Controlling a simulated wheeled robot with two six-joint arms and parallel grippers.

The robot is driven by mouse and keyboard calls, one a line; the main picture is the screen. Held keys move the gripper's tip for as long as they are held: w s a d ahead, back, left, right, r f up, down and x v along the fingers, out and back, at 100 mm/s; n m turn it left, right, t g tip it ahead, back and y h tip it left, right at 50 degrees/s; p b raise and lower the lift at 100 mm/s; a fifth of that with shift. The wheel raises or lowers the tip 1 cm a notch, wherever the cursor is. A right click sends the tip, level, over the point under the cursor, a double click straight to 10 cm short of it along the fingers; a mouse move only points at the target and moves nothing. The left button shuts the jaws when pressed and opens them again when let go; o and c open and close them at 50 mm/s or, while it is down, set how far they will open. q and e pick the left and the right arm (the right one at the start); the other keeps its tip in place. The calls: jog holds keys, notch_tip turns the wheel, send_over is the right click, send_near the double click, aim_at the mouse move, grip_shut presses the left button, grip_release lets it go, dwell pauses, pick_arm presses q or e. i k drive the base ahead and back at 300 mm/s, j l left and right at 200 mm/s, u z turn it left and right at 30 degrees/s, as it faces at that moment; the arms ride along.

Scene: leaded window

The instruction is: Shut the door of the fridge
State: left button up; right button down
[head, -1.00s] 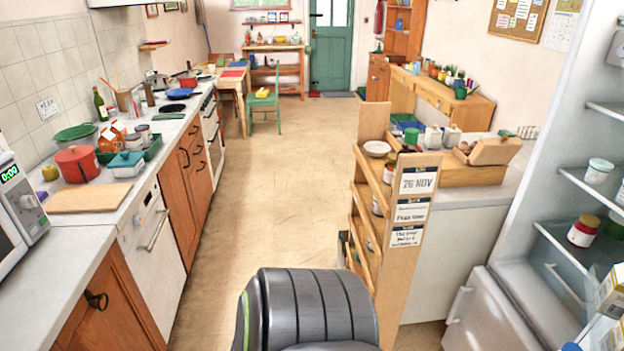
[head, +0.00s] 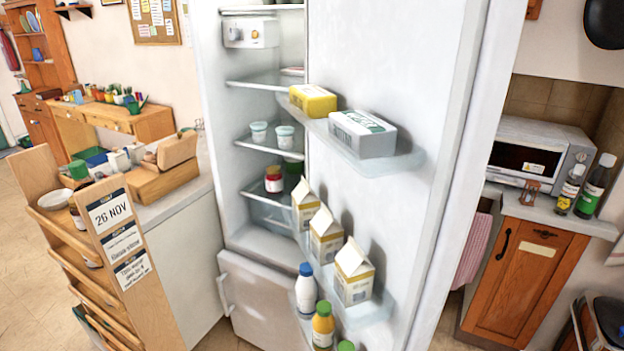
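The fridge (head: 222,140) is white and stands in the middle of the head view, with its upper compartment open. Its door (head: 400,60) stands wide open, swung out toward me on the right of the compartment, and I see its inner side. The door shelves hold a yellow pack (head: 313,100), a white pack (head: 362,133), several cartons (head: 326,238) and bottles (head: 323,325). Inside are two small tubs (head: 259,134) and a red jar (head: 274,180). The lower door (head: 262,300) looks shut. Neither of my grippers is in view.
A wooden rack (head: 150,290) with labels stands left of the fridge, beside a white counter (head: 190,200). Right of the door are a microwave (head: 535,155), dark bottles (head: 592,188) and a wooden cupboard (head: 525,265). Little floor shows.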

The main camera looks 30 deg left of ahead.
aim_at(438, 72)
jog(key=u, duration=0.35)
jog(key=l+u, duration=0.15)
jog(key=u, duration=0.25)
jog(key=i+l+u, duration=0.1)
jog(key=u, duration=0.25)
jog(key=l+u, duration=0.3)
jog(key=l, duration=0.35)
jog(key=l+u, duration=0.25)
jog(key=l, duration=0.4)
jog(key=k+l+u, duration=0.1)
jog(key=l+u, duration=0.2)
jog(key=l, duration=0.35)
jog(key=i+l, duration=0.35)
